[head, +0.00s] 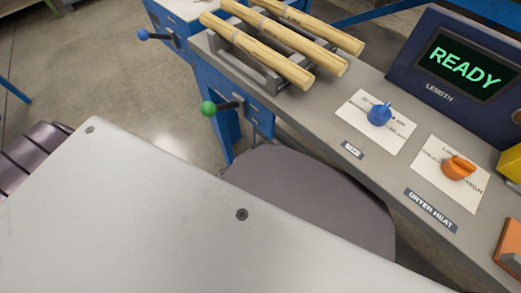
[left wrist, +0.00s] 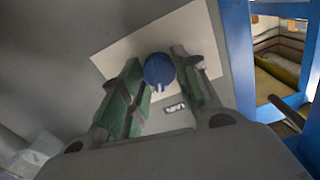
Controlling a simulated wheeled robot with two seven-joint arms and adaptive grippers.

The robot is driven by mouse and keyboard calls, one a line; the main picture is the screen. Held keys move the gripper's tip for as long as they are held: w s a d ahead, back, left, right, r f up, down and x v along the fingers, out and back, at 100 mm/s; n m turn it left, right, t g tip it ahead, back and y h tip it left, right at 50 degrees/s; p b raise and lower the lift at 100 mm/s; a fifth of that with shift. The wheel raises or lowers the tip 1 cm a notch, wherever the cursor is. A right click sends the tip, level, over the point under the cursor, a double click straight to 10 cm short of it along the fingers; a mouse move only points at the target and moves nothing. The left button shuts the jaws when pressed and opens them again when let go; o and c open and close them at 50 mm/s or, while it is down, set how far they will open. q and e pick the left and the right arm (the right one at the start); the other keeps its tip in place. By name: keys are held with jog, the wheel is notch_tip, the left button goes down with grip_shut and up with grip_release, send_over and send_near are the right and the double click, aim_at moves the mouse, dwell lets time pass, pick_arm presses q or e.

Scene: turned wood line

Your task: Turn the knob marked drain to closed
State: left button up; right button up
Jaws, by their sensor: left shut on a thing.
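In the left wrist view a round blue knob (left wrist: 159,70) sits on a white plate (left wrist: 120,57) on a grey panel. A pale mark on the knob points toward the bottom of the picture. A small dark label (left wrist: 174,107) below it is too small to read, so I cannot confirm the word drain. My left gripper (left wrist: 157,62) has its green-lined fingers on either side of the knob and is shut on it. The head view does not show this grip; my large pale arm cover fills its lower left. My right gripper is not seen.
In the head view a blue knob (head: 379,115) and an orange knob (head: 459,168), labelled dryer heat, stand on the grey bench. A display (head: 464,66) reads READY. Wooden rods (head: 258,50) lie on a rack. Levers with blue (head: 142,34) and green (head: 208,108) balls stick out.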

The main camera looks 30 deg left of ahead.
pick_arm(q)
jog(key=shift+a+f+n+p, duration=0.1)
jog(key=shift+a+n+p, duration=0.1)
jog(key=shift+n, duration=3.1)
jog(key=shift+a+f+n+p, duration=0.1)
jog(key=shift+n+p, duration=0.1)
jog(key=shift+n, duration=3.1)
jog(key=shift+r, duration=0.1)
jog(key=o, duration=1)
jog(key=shift+d, duration=0.1)
jog(key=shift+s, duration=0.1)
jog(key=shift+v, duration=5.85)
